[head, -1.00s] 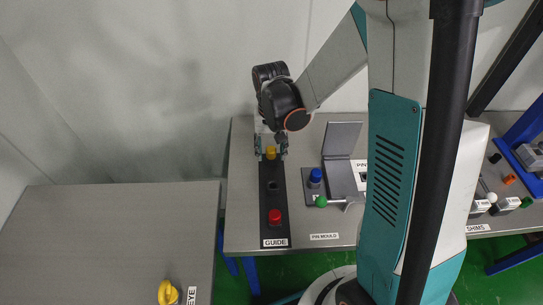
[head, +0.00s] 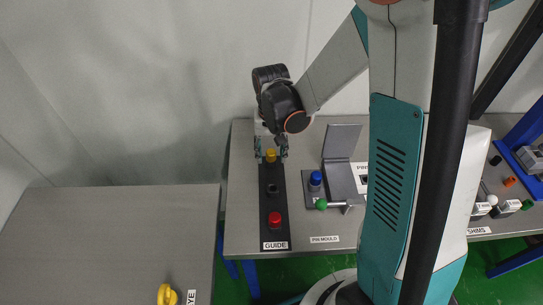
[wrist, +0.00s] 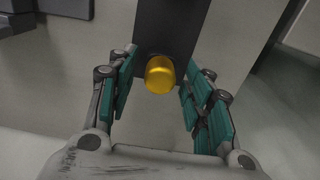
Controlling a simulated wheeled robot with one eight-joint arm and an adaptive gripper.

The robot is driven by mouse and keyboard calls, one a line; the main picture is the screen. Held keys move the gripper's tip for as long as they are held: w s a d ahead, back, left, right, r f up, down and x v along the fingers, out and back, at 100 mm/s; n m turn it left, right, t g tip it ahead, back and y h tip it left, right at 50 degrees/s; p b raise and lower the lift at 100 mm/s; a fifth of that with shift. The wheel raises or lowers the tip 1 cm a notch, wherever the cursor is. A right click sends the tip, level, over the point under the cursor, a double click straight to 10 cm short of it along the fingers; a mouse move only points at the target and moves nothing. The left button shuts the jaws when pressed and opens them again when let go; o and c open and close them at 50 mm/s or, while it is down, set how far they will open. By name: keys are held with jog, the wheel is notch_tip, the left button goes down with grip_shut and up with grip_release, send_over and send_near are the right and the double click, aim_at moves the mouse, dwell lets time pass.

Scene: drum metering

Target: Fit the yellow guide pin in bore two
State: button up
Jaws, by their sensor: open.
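The yellow guide pin (head: 270,155) stands at the far end of the black guide plate (head: 264,206). My gripper (head: 271,147) is above that end, fingers pointing down, one on each side of the pin. In the wrist view the gripper (wrist: 160,88) is open, with a gap between each finger and the yellow pin (wrist: 160,75). The pin's lower part is hidden, so I cannot tell how deep it sits. The middle bore (head: 272,189) of the plate shows dark, with no coloured pin in it. A red pin (head: 275,218) stands at the near end.
Right of the plate are a blue pin (head: 315,179), a green knob (head: 321,204) and the pin mould's raised lid (head: 341,141). A bare grey table (head: 110,235) on the left bears a yellow eye-shaped part (head: 167,294). My arm hides part of the bench.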

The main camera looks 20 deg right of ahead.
aim_at(271, 152)
jog(key=shift+c, duration=0.2)
grip_shut()
jog(key=shift+r, duration=0.15)
jog(key=shift+r+p, duration=1.9)
jog(key=shift+r, duration=0.95)
notch_tip(271, 152, up, 4)
jog(key=p, duration=0.2)
jog(key=shift+p, duration=0.35)
jog(key=shift+f, duration=0.1)
